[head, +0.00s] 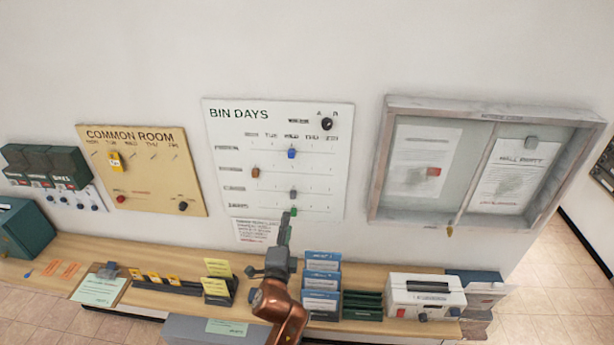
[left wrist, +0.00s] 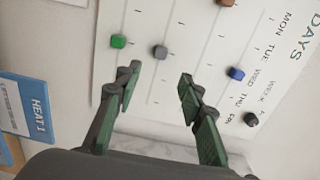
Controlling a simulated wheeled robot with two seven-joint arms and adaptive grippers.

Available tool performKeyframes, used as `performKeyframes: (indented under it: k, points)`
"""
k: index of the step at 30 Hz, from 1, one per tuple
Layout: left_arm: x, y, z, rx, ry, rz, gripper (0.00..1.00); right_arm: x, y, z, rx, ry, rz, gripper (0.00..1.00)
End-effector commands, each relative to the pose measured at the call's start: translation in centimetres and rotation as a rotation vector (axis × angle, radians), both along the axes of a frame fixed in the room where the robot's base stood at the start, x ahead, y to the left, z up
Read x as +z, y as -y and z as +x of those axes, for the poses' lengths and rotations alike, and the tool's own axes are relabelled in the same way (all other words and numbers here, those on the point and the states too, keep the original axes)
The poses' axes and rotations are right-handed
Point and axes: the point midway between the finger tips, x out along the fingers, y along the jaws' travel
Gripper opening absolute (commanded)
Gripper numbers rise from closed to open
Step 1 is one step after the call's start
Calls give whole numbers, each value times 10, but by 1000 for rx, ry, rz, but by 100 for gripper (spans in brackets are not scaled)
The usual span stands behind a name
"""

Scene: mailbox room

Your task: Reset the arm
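My left gripper (head: 287,218) stands in front of the lower part of the white BIN DAYS board (head: 235,140). In the left wrist view its two fingers (left wrist: 157,88) are spread apart with nothing between them. The board carries a blue peg (head: 292,153), a brown peg (head: 255,172), a grey peg (head: 293,194) and a green peg (head: 294,211). The green peg (left wrist: 118,41) and grey peg (left wrist: 160,52) show just beyond the fingertips, apart from them. A black knob (head: 327,124) is at the board's upper right. My right gripper is not in view.
The COMMON ROOM board (head: 140,165) hangs left and a framed notice case (head: 378,160) right. The wooden shelf (head: 210,254) below holds a clipboard (head: 98,290), card holders, blue leaflets (head: 321,282) and a white box (head: 425,290). The wall above the boards is clear.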

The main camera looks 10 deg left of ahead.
Motion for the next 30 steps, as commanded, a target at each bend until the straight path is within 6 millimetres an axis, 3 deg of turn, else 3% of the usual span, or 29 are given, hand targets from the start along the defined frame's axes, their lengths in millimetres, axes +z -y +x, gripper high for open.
performKeyframes:
  k: [5,8,10,15,21,24,30]
  points:
    - [-15,-12,-6,17,-32,-48,36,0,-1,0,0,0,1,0]
    - [-48,-38,-24,62,-107,-157,36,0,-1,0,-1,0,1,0]
    - [-82,-62,-44,113,-183,-271,36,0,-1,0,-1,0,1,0]
    - [-167,-117,-118,275,-379,-583,36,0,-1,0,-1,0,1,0]
    - [-243,-154,-225,503,-586,-910,36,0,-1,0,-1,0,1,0]
    - [-263,-162,-266,595,-654,-1016,36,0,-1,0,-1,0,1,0]
    - [-286,-168,-330,740,-749,-1155,36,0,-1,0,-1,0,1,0]
